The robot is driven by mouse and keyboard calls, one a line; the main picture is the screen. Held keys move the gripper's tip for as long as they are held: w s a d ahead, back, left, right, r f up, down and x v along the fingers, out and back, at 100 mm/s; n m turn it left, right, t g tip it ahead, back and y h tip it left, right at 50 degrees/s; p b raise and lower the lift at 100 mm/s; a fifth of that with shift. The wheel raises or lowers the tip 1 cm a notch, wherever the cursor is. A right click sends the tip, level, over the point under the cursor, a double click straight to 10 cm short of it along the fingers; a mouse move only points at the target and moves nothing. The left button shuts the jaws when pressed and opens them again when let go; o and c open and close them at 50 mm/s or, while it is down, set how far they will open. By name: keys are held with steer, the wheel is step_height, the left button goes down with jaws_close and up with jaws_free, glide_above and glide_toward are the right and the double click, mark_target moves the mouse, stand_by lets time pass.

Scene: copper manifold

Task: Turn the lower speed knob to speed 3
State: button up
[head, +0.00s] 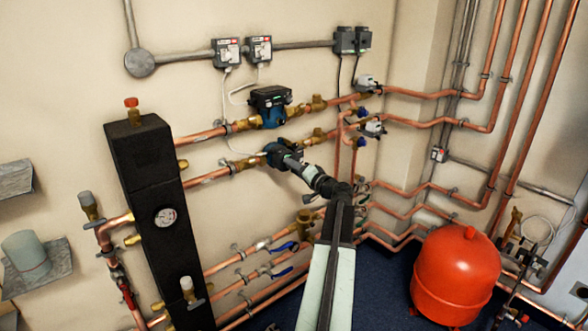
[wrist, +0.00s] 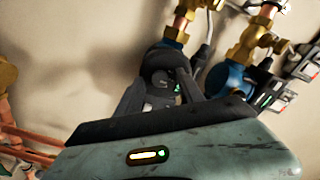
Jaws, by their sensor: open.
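The lower pump (head: 271,150) sits on the lower of two copper pipes on the wall, mostly hidden behind my gripper (head: 284,153). In the wrist view its dark face with a round grey knob (wrist: 158,80) and small green lights shows between the fingers of my gripper (wrist: 160,88). The jaws are open, one finger on each side of the knob. I cannot tell whether they touch it. The knob's pointer and speed marks are too small and dark to read. The upper pump (head: 270,105), blue with a black head, is above and clear of my gripper.
Copper pipes and brass valves (head: 319,103) run close on both sides. A black insulated manifold (head: 150,180) stands at left. Blue-handled valves (head: 284,247) sit below, and a red tank (head: 456,270) stands on the floor at right.

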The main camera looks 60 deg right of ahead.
jaws_close()
steer(key=shift+m, duration=4.5)
jaws_free()
